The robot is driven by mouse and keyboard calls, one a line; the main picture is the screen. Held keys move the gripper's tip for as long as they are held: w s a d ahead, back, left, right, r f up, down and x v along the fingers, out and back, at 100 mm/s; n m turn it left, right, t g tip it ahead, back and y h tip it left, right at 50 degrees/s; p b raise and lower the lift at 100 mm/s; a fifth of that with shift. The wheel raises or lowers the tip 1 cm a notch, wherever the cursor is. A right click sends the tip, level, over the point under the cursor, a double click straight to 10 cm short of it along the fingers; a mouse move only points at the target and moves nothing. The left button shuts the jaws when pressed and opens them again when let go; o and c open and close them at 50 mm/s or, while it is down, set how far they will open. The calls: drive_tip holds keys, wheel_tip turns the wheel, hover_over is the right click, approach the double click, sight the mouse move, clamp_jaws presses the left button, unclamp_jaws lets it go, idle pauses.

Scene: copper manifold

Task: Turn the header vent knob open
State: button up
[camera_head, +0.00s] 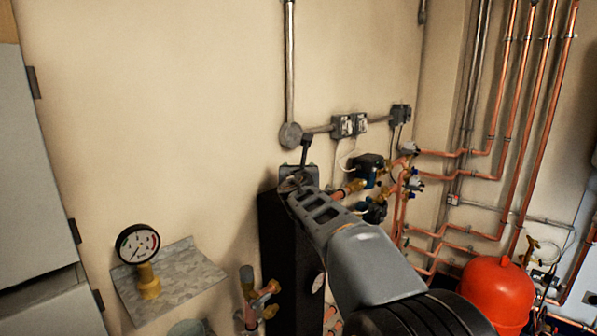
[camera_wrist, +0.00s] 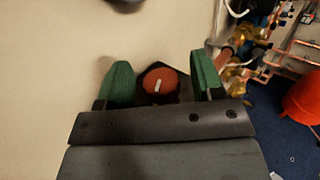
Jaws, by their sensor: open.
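The header vent knob (camera_wrist: 158,86) is a round orange-red cap with a white mark, in the wrist view. It sits on a dark angular fitting. My gripper (camera_wrist: 161,70) is open, with one green finger on either side of the knob. Gaps show between both fingers and the knob, so neither visibly touches it. How deep the knob sits between the fingers I cannot tell. In the head view my gripper (camera_head: 298,181) is by the wall at the top of a black upright column, and the knob is hidden there.
A pressure gauge (camera_head: 138,244) stands on a metal shelf (camera_head: 190,279) at the left. Copper pipes (camera_head: 483,174), valves and a red tank (camera_head: 495,292) are at the right. Grey electrical boxes (camera_head: 349,125) are on the wall above. The wall at upper left is bare.

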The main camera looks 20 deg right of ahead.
drive_tip(key=v, duration=1.3)
drive_tip(key=shift+s+a, duration=0.2)
drive_tip(key=shift+s, duration=0.15)
drive_tip(key=s+d+f+m+g, duration=0.1)
drive_tip(key=s+f+m+g, duration=0.2)
drive_tip(key=f+m, duration=0.5)
drive_tip(key=s+d+f+m+g, duration=0.15)
drive_tip(key=f+m+g, duration=0.3)
drive_tip(key=m, duration=0.55)
drive_tip(key=s+a+f+m+g+y, duration=0.2)
drive_tip(key=s+a+f+m+y, duration=0.1)
drive_tip(key=s+a+f+m, duration=0.2)
drive_tip(key=s+a+f+m+g+y, duration=0.3)
drive_tip(key=s+f+m, duration=0.4)
drive_tip(key=f, duration=0.3)
drive_tip(key=shift+s+a+m+y, duration=0.2)
drive_tip(key=shift+a+m+y, duration=0.3)
drive_tip(key=shift+a+m, duration=0.3)
